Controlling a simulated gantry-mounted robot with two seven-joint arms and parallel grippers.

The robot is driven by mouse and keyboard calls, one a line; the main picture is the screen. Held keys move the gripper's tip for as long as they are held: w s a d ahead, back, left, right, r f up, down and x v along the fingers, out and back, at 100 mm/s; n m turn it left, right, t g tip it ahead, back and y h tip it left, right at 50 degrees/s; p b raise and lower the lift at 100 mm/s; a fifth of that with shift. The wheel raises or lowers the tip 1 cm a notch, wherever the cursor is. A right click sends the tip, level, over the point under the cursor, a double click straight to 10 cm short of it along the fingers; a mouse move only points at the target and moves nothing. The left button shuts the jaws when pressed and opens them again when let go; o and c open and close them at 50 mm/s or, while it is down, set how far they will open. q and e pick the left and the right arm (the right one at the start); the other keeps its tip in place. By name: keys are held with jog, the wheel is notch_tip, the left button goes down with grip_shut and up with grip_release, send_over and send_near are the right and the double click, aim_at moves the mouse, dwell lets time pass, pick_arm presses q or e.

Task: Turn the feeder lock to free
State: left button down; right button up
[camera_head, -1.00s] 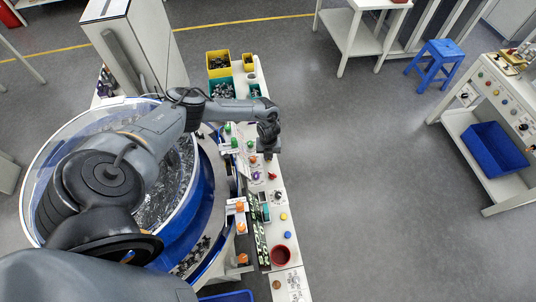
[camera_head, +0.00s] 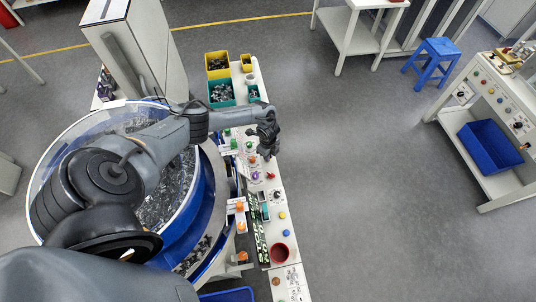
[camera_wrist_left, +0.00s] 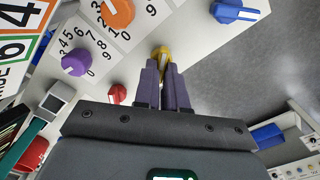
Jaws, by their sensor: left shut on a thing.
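My left gripper (camera_head: 267,152) is over the white control panel (camera_wrist_left: 205,45), beside the large bowl. In the left wrist view the gripper's purple fingers (camera_wrist_left: 166,72) are shut on a yellow knob (camera_wrist_left: 162,53). The fingertips sit on either side of it. No label that names the feeder lock is readable, and the fingers hide part of the knob's surroundings. My right gripper is in neither view.
Close by are a blue knob (camera_wrist_left: 238,12), an orange knob (camera_wrist_left: 117,12) and a purple knob (camera_wrist_left: 76,62) with number dials, and a red knob (camera_wrist_left: 117,94). Open floor lies to the right.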

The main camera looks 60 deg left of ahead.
pick_arm(q)
jog(key=shift+n, duration=0.6)
jog(key=c, duration=1.2)
grip_release()
jog(key=shift+r, duration=0.15)
jog(key=shift+r, duration=0.25)
notch_tip(320, 180, up, 10)
jog(key=p, duration=0.1)
